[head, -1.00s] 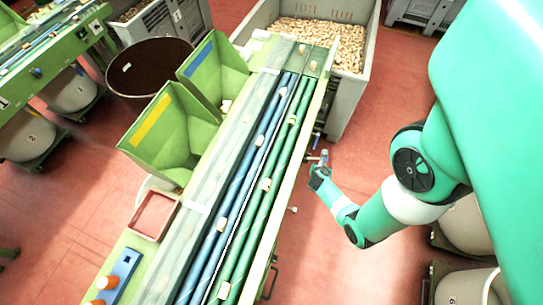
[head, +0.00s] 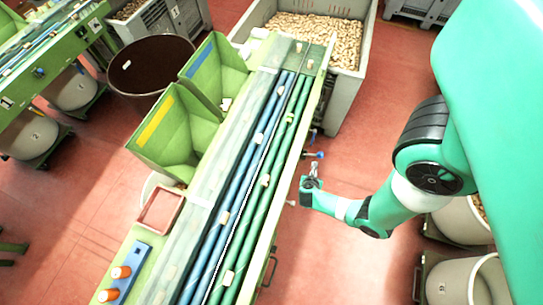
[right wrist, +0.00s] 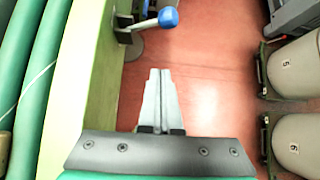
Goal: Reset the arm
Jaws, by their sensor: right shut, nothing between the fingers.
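My right arm comes in from the right in the head view. Its gripper (head: 311,182) is beside the right edge of the sorting conveyor (head: 284,175), over the red floor. In the right wrist view the right gripper (right wrist: 160,72) has its fingers together with nothing between them. Several cork stoppers lie on the conveyor's blue and green rollers, one of them a pale cork (head: 228,278) near the front. My left gripper is not in view.
A blue-knobbed lever (right wrist: 168,17) sticks out from the conveyor's side close ahead of the right gripper. A grey crate of corks (head: 345,92) stands at the conveyor's far end. Round bins (right wrist: 298,140) stand to the right. Red floor between is clear.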

